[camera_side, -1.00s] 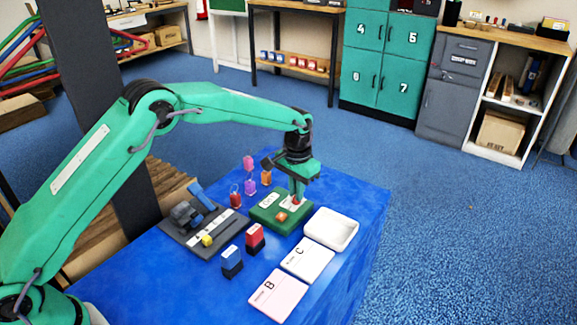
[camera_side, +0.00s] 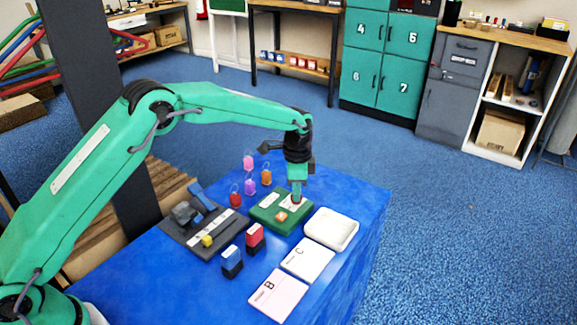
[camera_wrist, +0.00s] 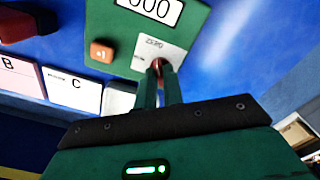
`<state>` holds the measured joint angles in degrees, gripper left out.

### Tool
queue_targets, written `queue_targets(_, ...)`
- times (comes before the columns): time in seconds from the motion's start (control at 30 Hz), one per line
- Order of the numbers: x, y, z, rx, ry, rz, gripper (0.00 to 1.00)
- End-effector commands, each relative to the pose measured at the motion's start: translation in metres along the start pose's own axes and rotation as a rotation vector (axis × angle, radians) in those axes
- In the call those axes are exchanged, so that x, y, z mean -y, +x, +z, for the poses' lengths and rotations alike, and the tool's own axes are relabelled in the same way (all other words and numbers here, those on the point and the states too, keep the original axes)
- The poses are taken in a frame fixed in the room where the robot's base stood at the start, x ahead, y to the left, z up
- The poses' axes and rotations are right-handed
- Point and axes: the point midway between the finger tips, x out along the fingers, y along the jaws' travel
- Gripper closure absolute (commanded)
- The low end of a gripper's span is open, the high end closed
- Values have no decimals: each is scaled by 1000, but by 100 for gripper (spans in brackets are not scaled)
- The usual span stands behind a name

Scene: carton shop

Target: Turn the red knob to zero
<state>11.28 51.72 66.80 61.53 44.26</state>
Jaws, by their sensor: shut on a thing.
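The red knob (camera_wrist: 157,65) sits on a pale plate marked ZERO on the green counter box (camera_side: 267,217). In the wrist view the box (camera_wrist: 128,40) shows a display reading 000, partly cut off by the top edge, and an orange button (camera_wrist: 101,52) marked +1. My gripper (camera_side: 297,197) points down over the knob's plate in the side view. In the wrist view my gripper's fingers (camera_wrist: 158,82) are shut on the red knob, which is mostly hidden between them.
A white tray (camera_side: 352,230) stands right of the box. Cards B (camera_side: 277,296) and C (camera_side: 308,259) lie in front. Red (camera_side: 255,238) and blue (camera_side: 232,262) stamps, a grey board (camera_side: 180,240) and several coloured tags (camera_side: 250,187) stand nearby.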

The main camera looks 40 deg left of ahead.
Motion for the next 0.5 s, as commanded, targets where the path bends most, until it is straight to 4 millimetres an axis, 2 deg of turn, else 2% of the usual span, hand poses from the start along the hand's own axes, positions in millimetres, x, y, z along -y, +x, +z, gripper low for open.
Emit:
queue_targets(0.2, 0, -2, -1, -3, 76, -3, 100)
queue_targets(0.5, 0, -2, -1, -3, 97, -3, 100)
